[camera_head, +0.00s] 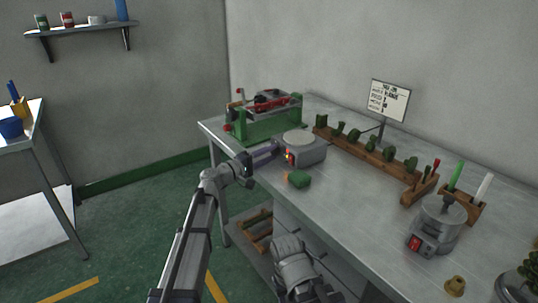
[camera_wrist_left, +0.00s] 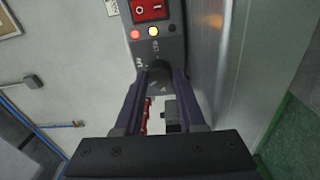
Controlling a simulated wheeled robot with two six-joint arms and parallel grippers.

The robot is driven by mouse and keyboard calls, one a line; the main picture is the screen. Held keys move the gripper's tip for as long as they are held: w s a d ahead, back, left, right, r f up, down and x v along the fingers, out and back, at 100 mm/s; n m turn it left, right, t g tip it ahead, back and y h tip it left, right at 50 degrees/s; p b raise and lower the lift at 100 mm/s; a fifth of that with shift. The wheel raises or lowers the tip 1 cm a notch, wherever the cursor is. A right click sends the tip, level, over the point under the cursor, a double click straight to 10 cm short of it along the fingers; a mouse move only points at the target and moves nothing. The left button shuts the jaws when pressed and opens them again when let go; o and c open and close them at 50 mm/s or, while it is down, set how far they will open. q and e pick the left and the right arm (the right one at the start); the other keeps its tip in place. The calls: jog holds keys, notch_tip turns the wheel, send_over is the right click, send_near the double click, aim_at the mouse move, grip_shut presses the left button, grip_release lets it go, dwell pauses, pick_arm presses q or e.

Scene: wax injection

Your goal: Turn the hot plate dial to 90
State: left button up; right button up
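The hot plate (camera_head: 312,152) is a grey box with a round top, near the left end of the table in the head view. Its front panel (camera_wrist_left: 172,47) has a red switch (camera_wrist_left: 150,9) and a red and a yellow light. Its dark dial (camera_wrist_left: 159,76) lies between the fingertips of my left gripper (camera_wrist_left: 159,72), with no clear gap on either side. The fingers hide the dial's sides, and its scale is too small to read. In the head view my left gripper (camera_head: 265,154) reaches the front of the hot plate. My right gripper's fingers are not visible.
A green and red press (camera_head: 262,118) stands behind the hot plate. A wooden rack (camera_head: 370,158) with green pieces runs along the back. A pot-topped device (camera_head: 434,223) stands at the right. The middle of the table (camera_head: 350,200) is clear.

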pick_arm(q)
jog(key=o, duration=0.4)
